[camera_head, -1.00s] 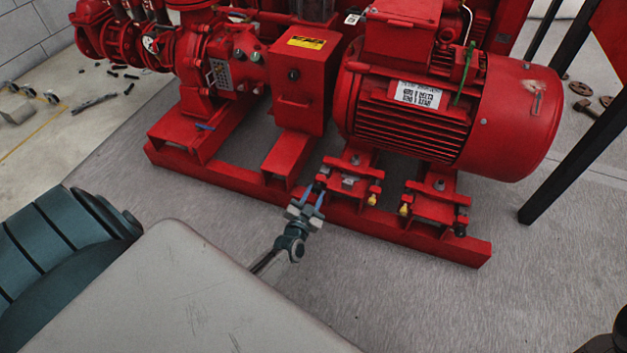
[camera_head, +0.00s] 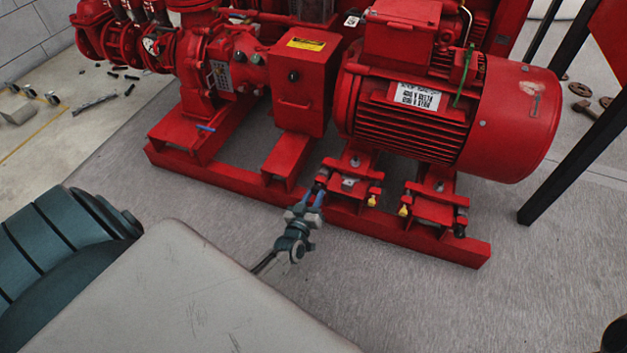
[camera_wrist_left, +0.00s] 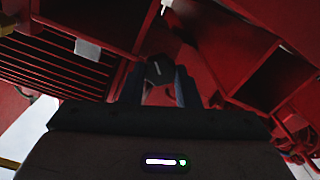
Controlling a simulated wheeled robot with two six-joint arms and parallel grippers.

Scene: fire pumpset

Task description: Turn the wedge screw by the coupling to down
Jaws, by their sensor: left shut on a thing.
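The wedge screw by the coupling has a dark round head with a short pale mark, seen in the left wrist view (camera_wrist_left: 159,70). It sits at the left end of the motor's left foot mount (camera_head: 349,184). My left gripper (camera_head: 312,195) reaches it from the front, its two blue fingers on either side of the head. The fingers also show in the left wrist view, shut on the screw head. In the head view the fingers mostly hide the screw.
The red motor (camera_head: 440,110) stands above the mounts, with the red coupling guard box (camera_head: 300,85) to its left. A second foot mount (camera_head: 436,208) with a dark screw end (camera_head: 460,228) lies to the right. The grey floor (camera_head: 400,300) in front is clear.

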